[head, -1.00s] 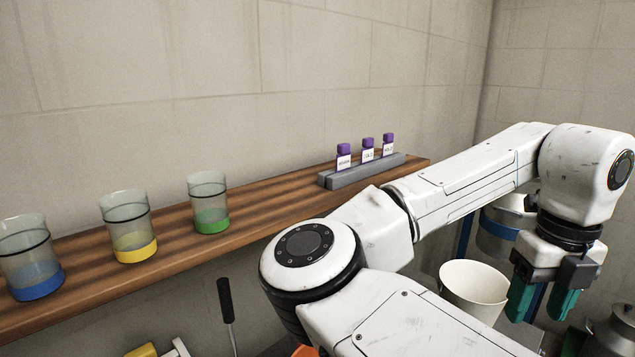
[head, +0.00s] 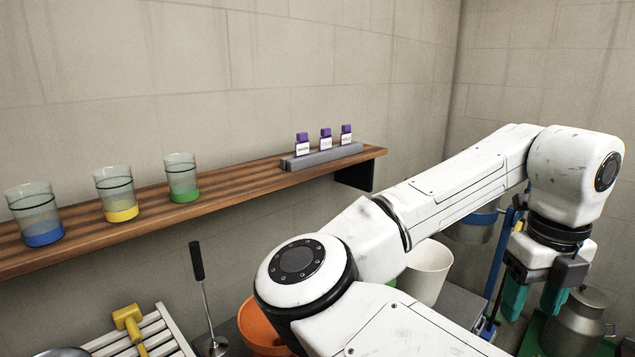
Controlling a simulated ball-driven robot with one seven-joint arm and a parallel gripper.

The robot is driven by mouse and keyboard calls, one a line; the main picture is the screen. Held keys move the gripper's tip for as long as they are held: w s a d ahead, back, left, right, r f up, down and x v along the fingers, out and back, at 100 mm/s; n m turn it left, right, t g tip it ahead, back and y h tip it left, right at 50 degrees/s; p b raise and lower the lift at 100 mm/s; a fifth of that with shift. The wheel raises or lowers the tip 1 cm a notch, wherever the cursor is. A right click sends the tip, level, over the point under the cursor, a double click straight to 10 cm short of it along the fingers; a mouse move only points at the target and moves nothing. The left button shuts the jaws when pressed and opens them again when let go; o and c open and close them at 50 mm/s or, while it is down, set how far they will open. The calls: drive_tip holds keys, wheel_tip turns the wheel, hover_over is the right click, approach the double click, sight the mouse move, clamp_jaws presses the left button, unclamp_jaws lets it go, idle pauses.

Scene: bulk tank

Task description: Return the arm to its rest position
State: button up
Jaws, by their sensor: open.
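My gripper (head: 534,299) hangs at the lower right of the head view, at the end of my white arm. Its two teal fingers point down and stand apart, with nothing visible between them. The arm reaches from the bottom middle across to the right. The gripper is in front of a metal can (head: 578,325) on a green base; I cannot tell whether they touch, but the can appears to lie behind it.
A wooden shelf (head: 236,170) on the wall holds glass beakers (head: 121,196) and a grey rack (head: 322,157) of purple-capped vials. Below are a white bucket (head: 425,274), an orange bowl (head: 258,325), a white slatted rack (head: 165,335) and a yellow tool (head: 130,320).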

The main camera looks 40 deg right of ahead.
drive_tip(key=w+d+f+n+h, duration=0.35)
drive_tip(key=d+n+h, duration=0.3)
drive_tip(key=n, duration=0.65)
drive_tip(key=w+a+f+n+t, duration=0.2)
drive_tip(key=a+f+n, duration=0.3)
drive_tip(key=f+n, duration=0.35)
drive_tip(key=w+a+f+n+t, duration=0.1)
drive_tip(key=a+f+n, duration=0.4)
drive_tip(key=f+n, duration=0.4)
drive_tip(key=s+a+f+n+g+y, duration=0.1)
drive_tip(key=s+a+f+n+y, duration=0.2)
drive_tip(key=s+a+f+n, duration=0.2)
drive_tip(key=s+a+f+n+y, duration=0.4)
drive_tip(key=s+a+f+n, duration=0.2)
drive_tip(key=a+f, duration=0.3)
drive_tip(key=a+n, duration=0.1)
drive_tip(key=a, duration=0.2)
drive_tip(key=shift+s+a+f+g, duration=0.2)
drive_tip(key=shift+f+g, duration=0.15)
drive_tip(key=shift+g, duration=0.05)
